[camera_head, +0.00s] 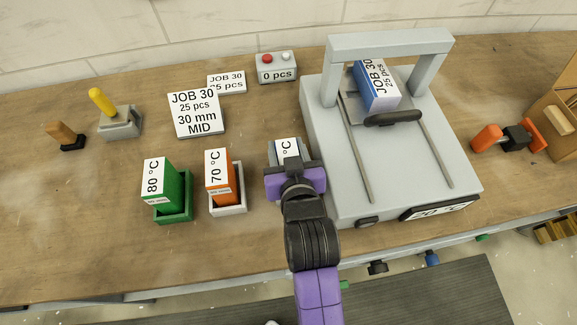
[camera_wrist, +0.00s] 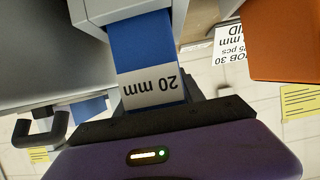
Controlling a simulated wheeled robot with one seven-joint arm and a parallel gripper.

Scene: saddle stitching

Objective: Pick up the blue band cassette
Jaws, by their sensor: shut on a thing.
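The blue band cassette (camera_wrist: 143,52) shows in the wrist view as a blue block with a white label reading 20 mm. In the head view only its white top label (camera_head: 287,148) with °C shows; my gripper hides most of the rest. My gripper (camera_head: 292,168) is shut on the cassette, between the orange cassette and the grey machine. A grey holder (camera_wrist: 92,12) surrounds the far end of the cassette in the wrist view. I cannot tell how deep the cassette sits in it.
The orange cassette (camera_head: 218,181) and green cassette (camera_head: 160,184) stand in holders to the left. The grey machine (camera_head: 400,165) with a JOB 30 stack (camera_head: 376,84) is close on the right. Label cards (camera_head: 196,113) lie behind. The front left of the table is clear.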

